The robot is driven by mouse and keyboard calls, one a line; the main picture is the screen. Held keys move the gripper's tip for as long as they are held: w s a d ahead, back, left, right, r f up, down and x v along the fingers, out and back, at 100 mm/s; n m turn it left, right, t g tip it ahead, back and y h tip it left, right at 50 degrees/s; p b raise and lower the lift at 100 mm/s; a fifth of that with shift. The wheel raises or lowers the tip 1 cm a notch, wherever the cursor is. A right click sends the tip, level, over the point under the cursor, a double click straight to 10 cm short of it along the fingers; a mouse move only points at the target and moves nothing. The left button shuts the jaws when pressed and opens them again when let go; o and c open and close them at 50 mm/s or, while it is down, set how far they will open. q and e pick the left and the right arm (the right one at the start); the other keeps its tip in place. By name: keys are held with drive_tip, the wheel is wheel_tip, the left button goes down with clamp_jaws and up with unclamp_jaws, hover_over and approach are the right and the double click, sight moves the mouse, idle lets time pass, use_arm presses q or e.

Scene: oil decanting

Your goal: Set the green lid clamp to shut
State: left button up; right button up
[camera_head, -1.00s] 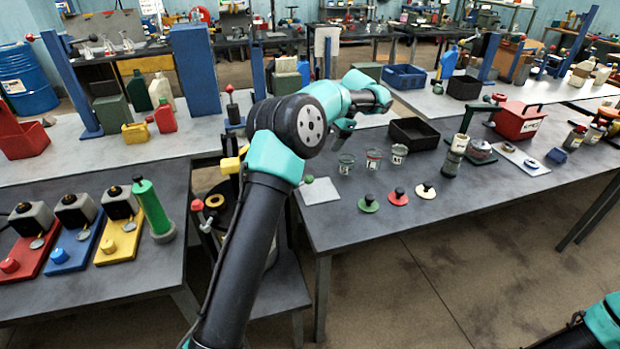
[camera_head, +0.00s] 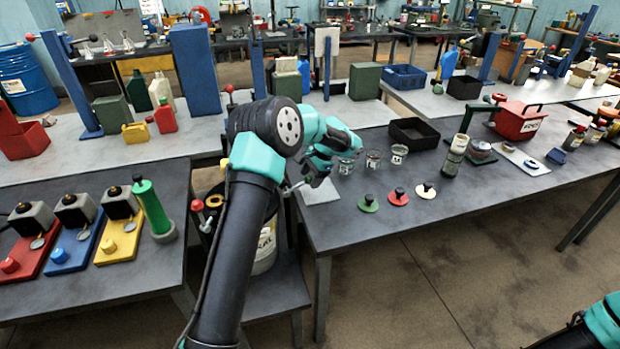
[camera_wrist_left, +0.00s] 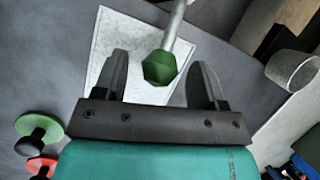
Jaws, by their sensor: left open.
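A green faceted knob (camera_wrist_left: 160,67) on a pale metal rod (camera_wrist_left: 176,22), which looks like the green lid clamp, shows in the left wrist view. It lies between the lines of the two fingers, with no clear contact visible. My left gripper (camera_wrist_left: 160,80) is open and empty; in the head view it (camera_head: 314,180) is by the left edge of the right table, and it hides the knob there. A short piece of rod (camera_head: 291,187) shows just left of it. My right gripper is out of view.
A labelled pail (camera_head: 266,245) stands on a low stand between the tables, partly hidden by my left arm. A white plate (camera_head: 318,193) lies below the gripper.

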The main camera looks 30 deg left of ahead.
use_arm(q)
drive_tip(key=shift+s+a+f, duration=0.1)
drive_tip(key=shift+f, duration=0.15)
drive_tip(key=shift+c, duration=0.3)
clamp_jaws()
